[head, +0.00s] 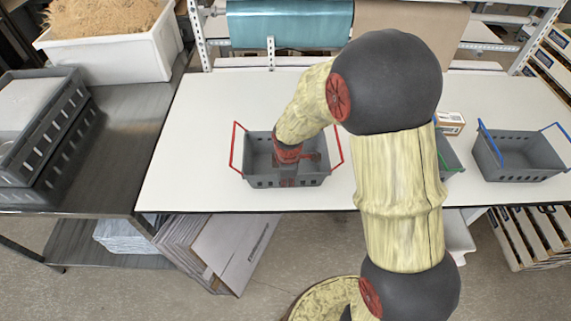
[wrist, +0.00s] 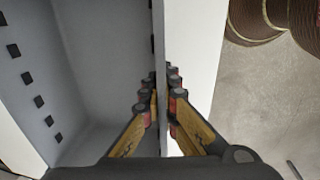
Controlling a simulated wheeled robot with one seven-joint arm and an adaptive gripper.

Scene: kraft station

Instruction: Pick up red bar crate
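The red bar crate (head: 312,181) is a grey open crate with perforated sides and red bars at its left and right ends. It stands upright on the white table and looks empty. My gripper (head: 288,183) reaches down at the crate's near side in the head view; its fingertips are hard to make out there. In the wrist view, the fingers of my gripper (wrist: 162,108) lie on either side of a thin crate wall (wrist: 159,45), close against it. The gripper appears shut on that wall. My arm covers part of the crate's inside and back.
A blue bar crate (head: 520,175) stands at the table's right. A green-edged crate (head: 447,155) is partly hidden behind my arm, with a small box (head: 450,122) behind it. Dark crates (head: 45,140) and a white bin (head: 112,48) stand left. The white table (head: 190,165) is bare left of the crate.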

